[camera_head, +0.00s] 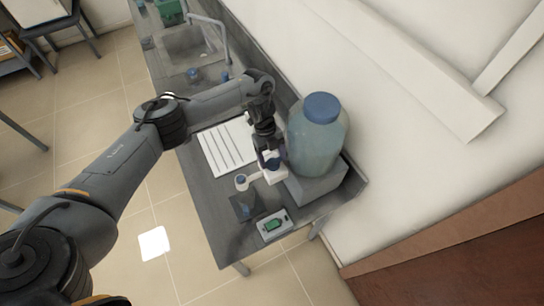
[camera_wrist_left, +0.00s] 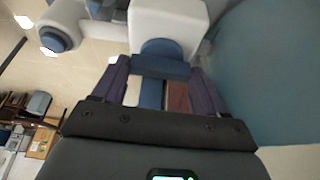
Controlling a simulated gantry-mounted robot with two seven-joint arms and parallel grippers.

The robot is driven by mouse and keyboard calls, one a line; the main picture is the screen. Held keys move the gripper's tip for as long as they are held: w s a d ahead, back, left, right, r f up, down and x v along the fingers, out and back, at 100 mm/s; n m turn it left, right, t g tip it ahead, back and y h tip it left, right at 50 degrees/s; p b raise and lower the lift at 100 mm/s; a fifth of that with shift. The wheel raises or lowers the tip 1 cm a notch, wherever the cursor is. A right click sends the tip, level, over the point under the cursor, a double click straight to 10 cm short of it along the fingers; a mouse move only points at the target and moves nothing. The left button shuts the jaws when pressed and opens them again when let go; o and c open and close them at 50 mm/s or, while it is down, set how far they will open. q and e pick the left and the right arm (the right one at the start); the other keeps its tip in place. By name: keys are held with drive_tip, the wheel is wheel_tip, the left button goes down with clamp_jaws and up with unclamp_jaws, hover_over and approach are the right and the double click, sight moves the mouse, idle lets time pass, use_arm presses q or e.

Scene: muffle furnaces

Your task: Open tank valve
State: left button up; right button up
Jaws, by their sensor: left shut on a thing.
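The tank (camera_head: 316,146) is a large translucent blue-green bottle with a blue cap (camera_head: 321,107), standing upright on a grey block at the counter's end. Its white valve (camera_head: 274,176) sticks out low on the tank's left side, with a small blue-tipped spout (camera_head: 241,181). My left gripper (camera_head: 268,155) reaches down over the valve from above. In the left wrist view the purple fingers of my left gripper (camera_wrist_left: 160,82) are shut on the valve's blue handle (camera_wrist_left: 161,66), one on each side. The white valve body (camera_wrist_left: 168,22) lies just beyond. My right gripper is out of view.
A lined white sheet (camera_head: 217,147) lies on the grey counter (camera_head: 196,175) beside the tank. A small dark container (camera_head: 243,206) and a device with a green screen (camera_head: 273,225) sit near the counter's front end. A sink (camera_head: 184,42) is farther back.

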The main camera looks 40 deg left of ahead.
use_arm(q)
drive_tip(key=o, duration=1.1)
drive_tip(key=shift+c, duration=0.2)
drive_tip(key=p+v, duration=0.5)
drive_tip(key=v, duration=0.5)
drive_tip(key=shift+r, duration=0.4)
